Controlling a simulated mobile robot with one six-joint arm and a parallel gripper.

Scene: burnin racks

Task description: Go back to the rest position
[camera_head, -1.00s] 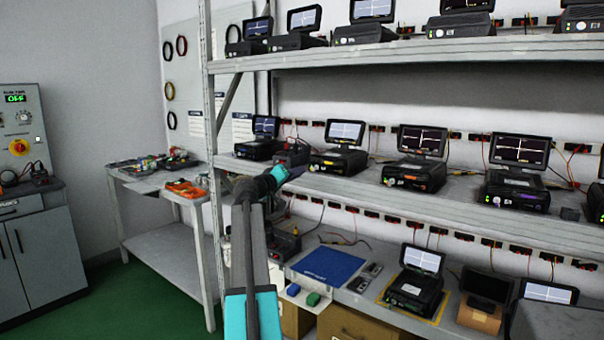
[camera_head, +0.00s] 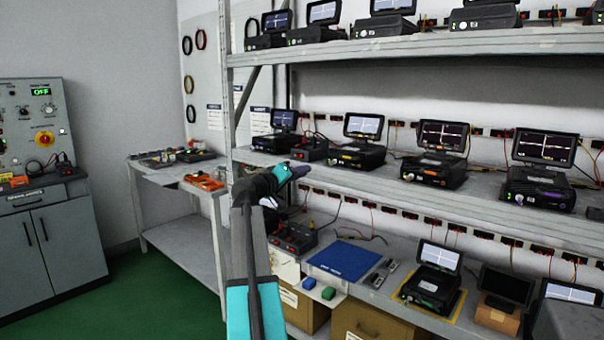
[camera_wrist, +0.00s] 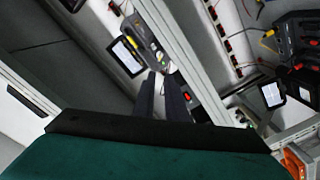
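My gripper (camera_head: 301,171) is in front of the middle shelf in the head view, at the end of my raised arm. It is small there and its fingers are hard to make out. In the wrist view, the two dark fingers of my gripper (camera_wrist: 162,78) stand apart with a gap between them. Nothing is held between them. Behind the fingertips, the wrist view shows shelf edges and lit screens at a tilt.
The rack's middle shelf (camera_head: 375,186) holds several black units with screens. A blue mat (camera_head: 343,260) lies on the lower shelf. A side table (camera_head: 160,176) with orange tools stands left of the rack. A grey cabinet (camera_head: 60,245) is far left. Green floor (camera_head: 165,290) is clear between them.

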